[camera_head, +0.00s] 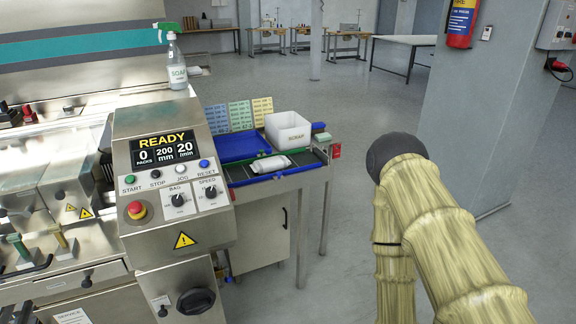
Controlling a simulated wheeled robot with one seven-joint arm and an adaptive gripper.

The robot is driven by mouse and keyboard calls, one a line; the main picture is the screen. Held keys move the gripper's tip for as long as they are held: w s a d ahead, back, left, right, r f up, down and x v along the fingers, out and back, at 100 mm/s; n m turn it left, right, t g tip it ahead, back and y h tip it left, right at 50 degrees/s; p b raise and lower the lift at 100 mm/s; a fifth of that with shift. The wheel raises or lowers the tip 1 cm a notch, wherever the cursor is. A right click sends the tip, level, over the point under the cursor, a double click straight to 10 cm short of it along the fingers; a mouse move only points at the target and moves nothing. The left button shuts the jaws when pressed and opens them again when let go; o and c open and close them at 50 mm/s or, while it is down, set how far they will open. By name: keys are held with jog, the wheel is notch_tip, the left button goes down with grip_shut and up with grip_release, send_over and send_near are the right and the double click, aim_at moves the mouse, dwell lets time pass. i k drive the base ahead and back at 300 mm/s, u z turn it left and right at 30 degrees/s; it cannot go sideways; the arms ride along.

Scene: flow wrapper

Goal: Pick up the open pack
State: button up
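A white pack (271,164) lies on the dark outfeed belt beside the blue tray, to the right of the control panel. It is too small to tell whether its end is open. My arm, with a bamboo-like surface and a dark rounded joint, rises at the right of the view, well apart from the pack. My gripper is not in view.
A white bin marked SCRAP (288,131) stands behind the pack, with a blue tray (238,147) to its left. A control panel (170,180) reads READY. Open floor (345,200) lies right of the outfeed table.

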aim_at(279, 162)
jog(key=z, duration=1.1)
jog(key=i, duration=0.75)
jog(key=u, duration=1.95)
